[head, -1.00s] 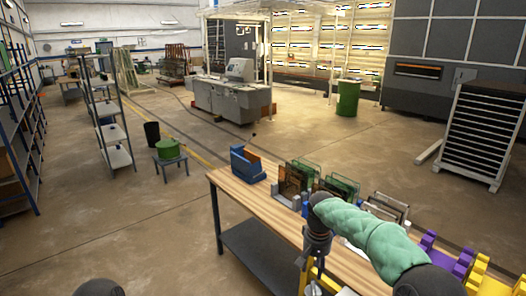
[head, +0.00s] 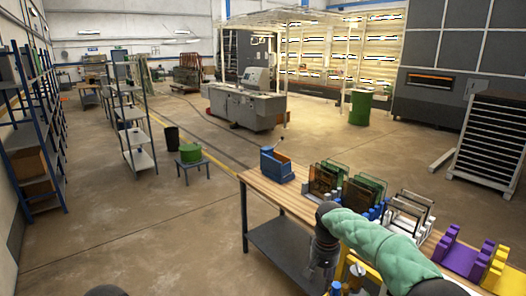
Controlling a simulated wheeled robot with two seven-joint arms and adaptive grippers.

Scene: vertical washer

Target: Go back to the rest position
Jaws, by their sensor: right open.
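My right arm, in a green padded sleeve, comes in from the lower right in the head view. My right gripper (head: 319,274) hangs downward in front of the table's near edge, open, with nothing visible in it. The wooden-topped table (head: 268,193) is behind it and to its right. A dark rounded part of my own body shows at the bottom left edge. My left gripper is not in view.
The table holds a blue holder (head: 277,167), racks with brown and green panels (head: 365,188), purple (head: 467,258) and yellow (head: 500,268) stands. Shelving (head: 133,130) stands left. The floor between is clear.

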